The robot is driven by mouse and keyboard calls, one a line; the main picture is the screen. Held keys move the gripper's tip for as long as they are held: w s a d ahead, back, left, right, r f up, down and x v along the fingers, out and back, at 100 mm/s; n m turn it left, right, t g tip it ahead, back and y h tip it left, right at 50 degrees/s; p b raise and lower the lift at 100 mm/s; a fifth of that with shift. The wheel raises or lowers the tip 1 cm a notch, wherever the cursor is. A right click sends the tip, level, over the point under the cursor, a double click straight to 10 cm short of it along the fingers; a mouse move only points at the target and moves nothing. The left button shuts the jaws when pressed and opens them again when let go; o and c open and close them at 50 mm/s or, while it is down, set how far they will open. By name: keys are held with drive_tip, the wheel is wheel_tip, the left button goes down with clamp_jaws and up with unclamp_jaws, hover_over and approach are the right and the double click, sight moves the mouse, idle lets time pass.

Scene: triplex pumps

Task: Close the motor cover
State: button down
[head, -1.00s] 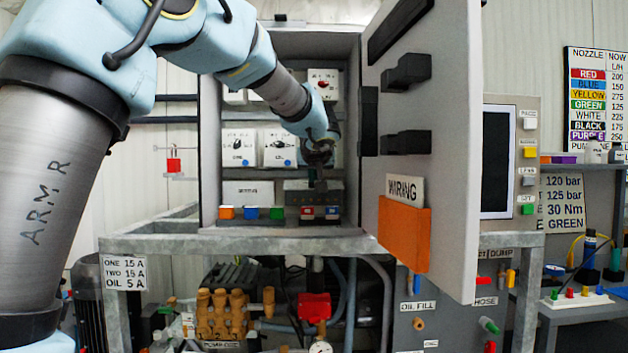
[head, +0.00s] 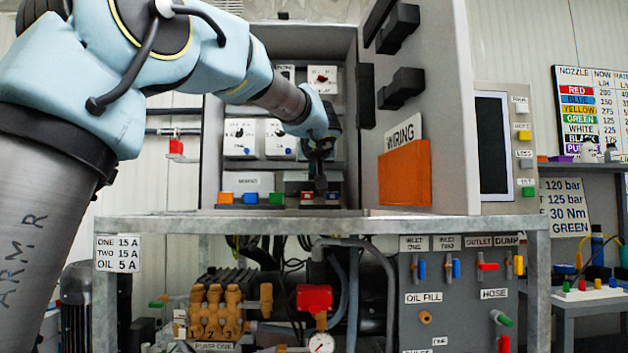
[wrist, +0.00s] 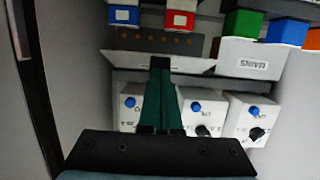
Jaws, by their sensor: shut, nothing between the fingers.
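My gripper (head: 320,186) is inside the open grey cabinet, with its fingers together and empty. In the wrist view its green fingers and dark tip (wrist: 160,64) reach a pale grey tilted flap (wrist: 125,62), which appears to be the motor cover. The flap stands open, and a dark strip with brown dots (wrist: 155,38) shows beside it. The fingertip overlaps the flap in the picture; I cannot tell whether they touch. In the head view my gripper hides most of this area. No motor label is readable.
A closed-looking box marked MAINS (head: 248,184) sits beside it. Green (wrist: 246,24), blue and red blocks line the cabinet shelf. White switch boxes (head: 240,138) are behind. The large open cabinet door (head: 445,110) with an orange WIRING pocket (head: 404,172) stands to the right.

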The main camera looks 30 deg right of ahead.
drive_tip(key=shift+w+f+t+h+b, duration=0.1)
drive_tip(key=shift+f+t+h+b, duration=0.4)
drive_tip(key=shift+b, duration=2.8)
drive_tip(key=shift+w+f+t+h+b, duration=0.1)
drive_tip(key=shift+f+t+b, duration=0.8)
drive_tip(key=shift+b, duration=2.35)
drive_tip(key=shift+f+b, duration=0.3)
drive_tip(key=shift+b, duration=0.45)
drive_tip(key=shift+w+d+f+b, duration=0.15)
drive_tip(key=shift+w+f+b, duration=0.1)
drive_tip(key=shift+b, duration=0.8)
